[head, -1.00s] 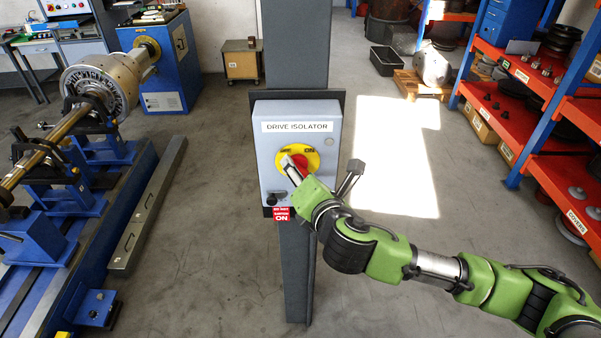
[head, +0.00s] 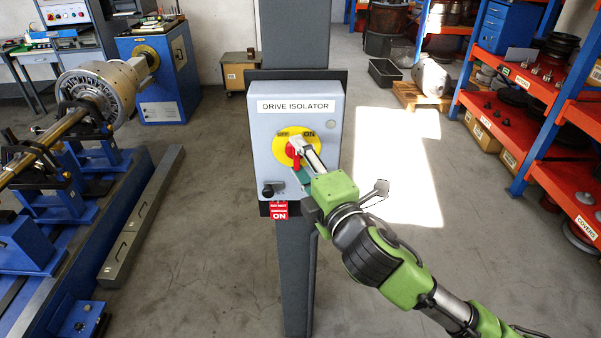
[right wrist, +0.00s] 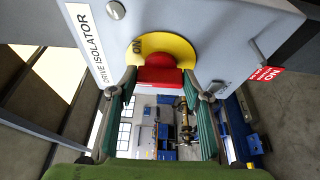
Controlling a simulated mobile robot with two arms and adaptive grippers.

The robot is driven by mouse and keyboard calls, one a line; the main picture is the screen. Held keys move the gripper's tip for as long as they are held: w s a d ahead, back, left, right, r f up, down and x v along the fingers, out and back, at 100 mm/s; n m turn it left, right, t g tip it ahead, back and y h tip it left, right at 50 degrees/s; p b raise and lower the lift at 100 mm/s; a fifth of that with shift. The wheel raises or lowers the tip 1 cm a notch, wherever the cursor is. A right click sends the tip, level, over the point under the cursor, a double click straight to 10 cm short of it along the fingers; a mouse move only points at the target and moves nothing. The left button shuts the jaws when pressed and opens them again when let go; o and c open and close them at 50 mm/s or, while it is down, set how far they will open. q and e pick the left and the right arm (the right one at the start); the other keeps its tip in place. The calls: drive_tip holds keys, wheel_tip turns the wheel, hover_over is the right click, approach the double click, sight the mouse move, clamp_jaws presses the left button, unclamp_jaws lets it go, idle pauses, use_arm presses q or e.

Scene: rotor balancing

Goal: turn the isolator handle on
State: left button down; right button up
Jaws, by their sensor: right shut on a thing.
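The grey drive isolator box (head: 262,125) is mounted on a dark post in the middle of the head view. Its yellow dial (head: 283,141) is marked OFF at upper left and ON at upper right. The red isolator handle (head: 292,153) sits on the dial, partly covered by a finger. My right gripper (head: 301,158) is shut on it from the lower right. In the right wrist view the red handle (right wrist: 160,72) lies between the two green-padded fingers of the gripper (right wrist: 161,88). The handle's exact angle is hard to tell. My left gripper is out of view.
A blue balancing machine (head: 75,215) stands to the left. Orange shelving (head: 565,185) stands at the right. The floor around the post is clear.

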drive_tip(key=m+t+b, duration=0.1)
drive_tip(key=m+b, duration=0.2)
drive_tip(key=f+m+t+b, duration=0.1)
drive_tip(key=m+b, duration=0.2)
drive_tip(key=b, duration=0.1)
drive_tip(key=m+t+b, duration=0.1)
drive_tip(key=m+b, duration=0.1)
drive_tip(key=m, duration=0.1)
drive_tip(key=shift+a+m+b, duration=0.1)
drive_tip(key=shift+m+b, duration=0.2)
drive_tip(key=shift+r+m+t+h, duration=0.1)
drive_tip(key=shift+m+t+h, duration=0.2)
drive_tip(key=shift+t+h, duration=0.1)
drive_tip(key=shift+r, duration=0.1)
drive_tip(key=o, duration=1.1)
drive_tip(key=v, duration=1.2)
